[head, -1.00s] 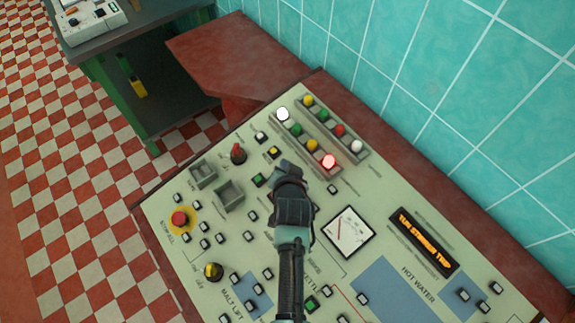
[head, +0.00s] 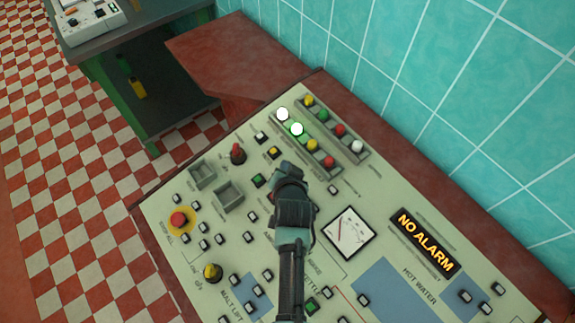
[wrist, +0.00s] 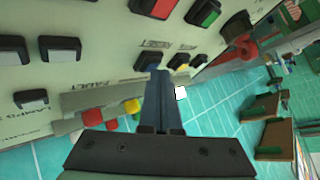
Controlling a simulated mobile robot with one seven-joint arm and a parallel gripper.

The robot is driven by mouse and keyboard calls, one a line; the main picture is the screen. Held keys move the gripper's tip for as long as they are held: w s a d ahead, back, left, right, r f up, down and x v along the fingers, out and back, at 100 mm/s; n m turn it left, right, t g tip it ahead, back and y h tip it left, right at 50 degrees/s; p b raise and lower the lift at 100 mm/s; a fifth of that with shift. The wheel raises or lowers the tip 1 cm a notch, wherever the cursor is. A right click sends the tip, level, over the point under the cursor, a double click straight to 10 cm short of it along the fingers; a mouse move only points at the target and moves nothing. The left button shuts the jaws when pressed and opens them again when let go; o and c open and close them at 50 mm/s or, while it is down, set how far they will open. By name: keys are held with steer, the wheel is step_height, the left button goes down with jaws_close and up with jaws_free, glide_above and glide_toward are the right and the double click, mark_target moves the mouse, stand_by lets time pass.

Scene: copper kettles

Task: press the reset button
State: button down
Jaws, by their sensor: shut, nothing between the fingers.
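The control panel (head: 335,277) is pale green with many small buttons. Its display (head: 425,240) reads NO ALARM in orange. My gripper (head: 285,172) is shut and empty, low over the upper middle of the panel, just below the yellow button (head: 273,152). In the wrist view the shut fingers (wrist: 160,78) reach to a dark-framed button (wrist: 147,61). A small upside-down label beside it looks like RESET. I cannot tell whether the fingertips touch it. In the head view my gripper hides this spot.
In the lamp rows, a white lamp (head: 282,114) and a green lamp (head: 297,129) are lit. The teal tiled wall (head: 440,90) rises behind.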

steer(key=shift+s+a+r+p, duration=0.1)
steer(key=shift+a+r+p, duration=0.05)
steer(key=shift+r+p, duration=0.65)
steer(key=r+p, duration=0.4)
steer(key=shift+s+a+r+p, duration=0.3)
steer(key=shift+a+r+p, duration=0.1)
stand_by(0.6)
